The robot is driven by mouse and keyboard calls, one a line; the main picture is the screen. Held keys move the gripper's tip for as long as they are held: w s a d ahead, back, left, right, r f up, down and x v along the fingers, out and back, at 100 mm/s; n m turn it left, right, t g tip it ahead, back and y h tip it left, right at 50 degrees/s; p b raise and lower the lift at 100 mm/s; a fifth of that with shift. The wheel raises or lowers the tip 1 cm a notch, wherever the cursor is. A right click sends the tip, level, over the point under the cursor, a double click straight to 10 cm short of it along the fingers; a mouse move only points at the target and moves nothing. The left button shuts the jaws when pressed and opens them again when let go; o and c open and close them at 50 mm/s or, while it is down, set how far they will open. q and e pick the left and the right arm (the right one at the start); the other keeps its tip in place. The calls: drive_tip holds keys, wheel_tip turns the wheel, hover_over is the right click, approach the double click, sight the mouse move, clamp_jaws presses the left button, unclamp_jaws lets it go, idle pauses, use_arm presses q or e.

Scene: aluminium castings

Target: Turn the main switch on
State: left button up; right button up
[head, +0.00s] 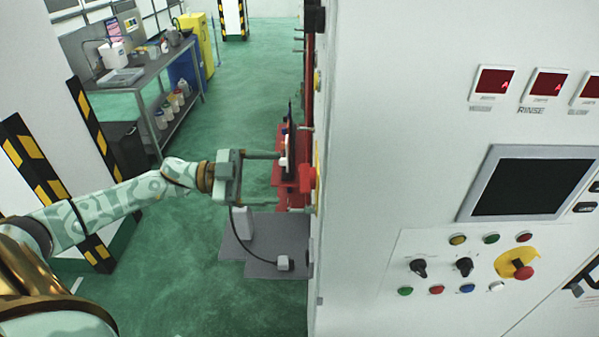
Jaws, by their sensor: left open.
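What looks like the main switch, a red knob (308,180) on a yellow plate seen edge-on, sticks out from the left edge of the white cabinet (375,130). Its on or off position cannot be read from here. My left gripper (282,172) is open, its two fingers pointing right toward the knob, one above the other in the picture. The fingertips are close to the knob; whether they touch it I cannot tell. My right gripper is not in view.
The cabinet's front has a dark screen (525,187), several buttons, two black selectors and a yellow part (515,263) with a red knob. Behind the gripper is a red object (290,190). A steel bench (150,70) and striped posts stand left. Green floor is open between.

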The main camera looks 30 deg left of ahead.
sight(307, 178)
use_arm(q)
drive_tip(key=p+x, duration=0.1)
drive_tip(key=x, duration=0.4)
drive_tip(key=shift+d+r+p, duration=0.1)
drive_tip(key=shift+d+p, duration=0.15)
drive_tip(key=shift+p, duration=0.1)
drive_tip(key=shift+w+d, duration=0.35)
drive_tip(key=shift+d, duration=0.05)
drive_tip(key=shift+s, duration=0.1)
drive_tip(key=shift+c, duration=1.2)
drive_tip(key=shift+a, duration=0.1)
drive_tip(key=c, duration=0.8)
